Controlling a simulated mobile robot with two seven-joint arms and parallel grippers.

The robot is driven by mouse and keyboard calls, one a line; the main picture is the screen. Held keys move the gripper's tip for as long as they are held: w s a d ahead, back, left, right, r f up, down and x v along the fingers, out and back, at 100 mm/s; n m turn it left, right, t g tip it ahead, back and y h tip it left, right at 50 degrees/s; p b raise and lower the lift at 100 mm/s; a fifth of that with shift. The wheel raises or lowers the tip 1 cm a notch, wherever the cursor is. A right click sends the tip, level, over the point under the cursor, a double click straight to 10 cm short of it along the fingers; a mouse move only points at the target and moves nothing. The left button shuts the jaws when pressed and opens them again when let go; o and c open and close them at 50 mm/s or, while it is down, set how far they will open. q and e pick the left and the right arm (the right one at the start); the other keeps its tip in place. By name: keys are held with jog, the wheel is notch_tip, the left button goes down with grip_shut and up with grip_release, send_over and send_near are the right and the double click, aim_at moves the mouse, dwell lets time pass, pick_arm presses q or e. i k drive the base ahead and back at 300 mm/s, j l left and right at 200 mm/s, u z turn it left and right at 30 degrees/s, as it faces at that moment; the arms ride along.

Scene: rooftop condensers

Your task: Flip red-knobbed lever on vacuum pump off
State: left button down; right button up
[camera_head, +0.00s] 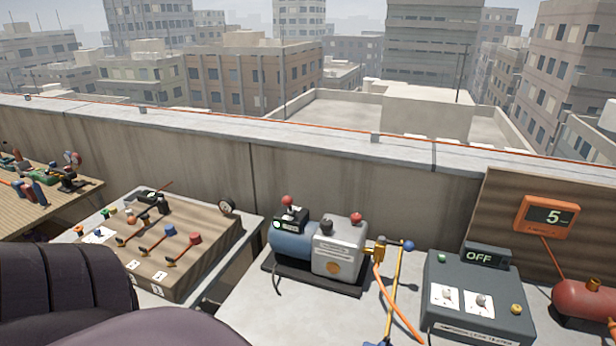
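The vacuum pump (340,249) stands on a black base on the grey bench, near the middle of the view. It has a blue cylinder (291,243) on its left and a grey body. A black switch box on top of the cylinder carries a red-knobbed lever (288,201) that stands about upright; a small pale label shows on the box. A second red knob (356,217) and a black cap sit on top of the grey body. Neither gripper is in view.
An orange hose and a yellow bar (396,280) lie right of the pump. A dark control box (476,298) with an OFF display stands further right, near a red tank (586,300). A wooden valve board (180,242) is on the left. A parapet runs behind. A large dark shape blocks the lower left.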

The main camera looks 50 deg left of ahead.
aim_at(287, 201)
jog(key=u, duration=1.75)
jog(key=i+j+u, duration=0.1)
jog(key=j, duration=0.25)
jog(key=i+j, duration=0.15)
jog(key=j, duration=0.2)
jog(key=i+j+u, duration=0.15)
jog(key=j, duration=0.2)
jog(key=i+j, duration=0.1)
jog(key=j, duration=0.25)
jog(key=k+u, duration=0.05)
